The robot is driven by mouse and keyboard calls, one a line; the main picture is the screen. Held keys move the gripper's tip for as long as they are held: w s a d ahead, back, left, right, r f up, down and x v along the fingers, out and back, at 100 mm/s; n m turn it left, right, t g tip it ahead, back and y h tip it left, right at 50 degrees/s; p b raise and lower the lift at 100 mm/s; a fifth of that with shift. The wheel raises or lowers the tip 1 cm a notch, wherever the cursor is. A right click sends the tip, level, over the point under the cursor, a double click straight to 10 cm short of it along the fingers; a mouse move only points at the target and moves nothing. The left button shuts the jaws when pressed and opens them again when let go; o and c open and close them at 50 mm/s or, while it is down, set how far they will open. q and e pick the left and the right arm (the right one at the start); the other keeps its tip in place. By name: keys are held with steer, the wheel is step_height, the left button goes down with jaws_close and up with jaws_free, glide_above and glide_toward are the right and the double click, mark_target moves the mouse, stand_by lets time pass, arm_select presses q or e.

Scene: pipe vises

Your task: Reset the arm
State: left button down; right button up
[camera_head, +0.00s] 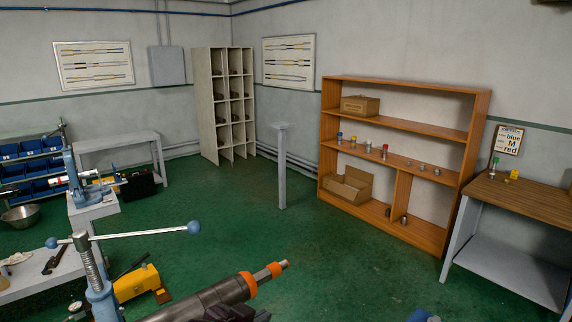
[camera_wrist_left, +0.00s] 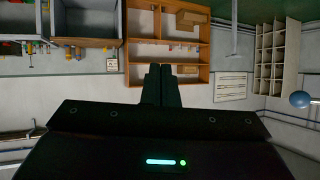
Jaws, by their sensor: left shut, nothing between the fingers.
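My left gripper (camera_head: 262,315) shows only in part as a dark shape at the bottom edge of the head view, beside a grey cylinder with orange bands. In the left wrist view its two black fingers (camera_wrist_left: 160,86) lie together, shut and empty, with the shelf beyond them. That wrist view is upside down. My right gripper is in neither view.
A wooden shelf (camera_head: 400,85), a side table (camera_head: 530,205) and a grey post (camera_head: 282,165) stand farther off. The green floor between is clear.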

arm_select(q)
steer(key=s+a+f+n+g+y, duration=0.35)
steer(key=s+a+f, duration=0.35)
steer(key=s, duration=0.3)
steer(key=s+a+f+n+g+y, duration=0.2)
steer(key=s+a+f+g, duration=0.2)
steer(key=s+a+f, duration=0.5)
step_height(320, 180, down, 38)
steer(key=s+d+b, duration=0.1)
steer(key=s+b, duration=0.2)
steer(key=b, duration=0.6)
steer(key=s+a+f+g+b, duration=0.1)
steer(key=s+f+b, duration=0.1)
steer(key=s+f, duration=0.7)
steer(key=s+a+f+m+g+b, duration=0.1)
steer(key=s+a+f+b, duration=0.1)
steer(key=s+f, duration=0.7)
step_height(320, 180, down, 5)
steer(key=shift+s+f+b, duration=0.15)
steer(key=shift+s+b, duration=0.25)
steer(key=shift+b, duration=0.35)
steer(key=shift+y, duration=0.25)
